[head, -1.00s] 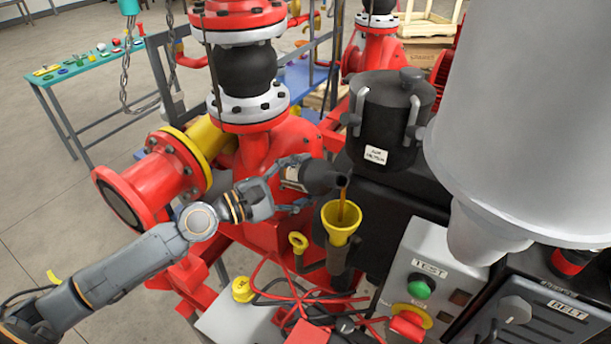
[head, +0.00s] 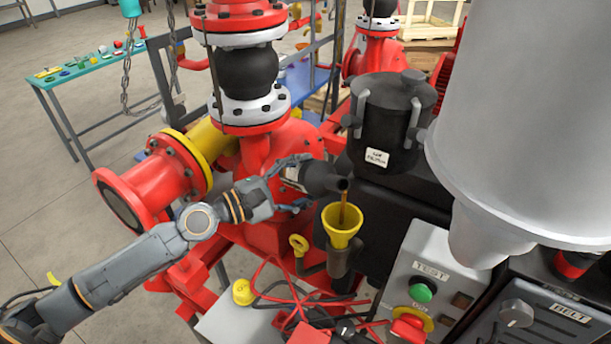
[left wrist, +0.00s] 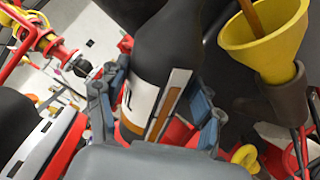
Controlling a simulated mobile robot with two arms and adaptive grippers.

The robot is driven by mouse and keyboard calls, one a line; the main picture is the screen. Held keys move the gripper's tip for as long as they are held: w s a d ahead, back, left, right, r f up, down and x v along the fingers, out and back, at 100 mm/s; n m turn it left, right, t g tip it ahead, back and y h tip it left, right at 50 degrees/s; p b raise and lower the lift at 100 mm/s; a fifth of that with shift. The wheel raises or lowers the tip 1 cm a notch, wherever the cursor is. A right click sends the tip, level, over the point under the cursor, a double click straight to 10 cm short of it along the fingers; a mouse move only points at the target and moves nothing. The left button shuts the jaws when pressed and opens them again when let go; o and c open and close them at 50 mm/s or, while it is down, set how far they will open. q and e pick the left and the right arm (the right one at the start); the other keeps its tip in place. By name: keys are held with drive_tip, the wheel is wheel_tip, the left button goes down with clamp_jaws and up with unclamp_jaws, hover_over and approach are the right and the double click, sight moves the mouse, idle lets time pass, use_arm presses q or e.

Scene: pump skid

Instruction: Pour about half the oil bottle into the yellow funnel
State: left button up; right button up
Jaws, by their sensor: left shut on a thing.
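My left gripper (head: 292,187) is shut on the dark oil bottle (head: 318,178). The bottle is tipped over nearly level, its mouth pointing right, above and to the left of the yellow funnel (head: 342,222). A brown stream of oil (head: 344,208) runs from the mouth down into the funnel. The funnel sits upright in a dark filler pipe (head: 338,260). In the left wrist view the bottle (left wrist: 165,65) stands between my fingers, with a white label and a brown level strip showing. The funnel (left wrist: 262,45) and stream are at the upper right there. My right gripper is not in view.
A yellow ring cap (head: 299,243) stands left of the funnel. A black air filter canister (head: 388,125) rises close behind the bottle. Red and black cables (head: 290,300) lie in front. A control box (head: 425,280) is at the right, under a large grey body (head: 520,110).

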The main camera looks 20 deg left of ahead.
use_arm(q)
drive_tip(key=shift+w+a+r+m, duration=0.15)
drive_tip(key=shift+r+m, duration=0.3)
drive_tip(key=shift+m, duration=0.2)
drive_tip(key=shift+w+a+r+m, duration=0.1)
drive_tip(key=shift+r+m, duration=0.3)
drive_tip(key=shift+m, duration=0.25)
idle(6.7)
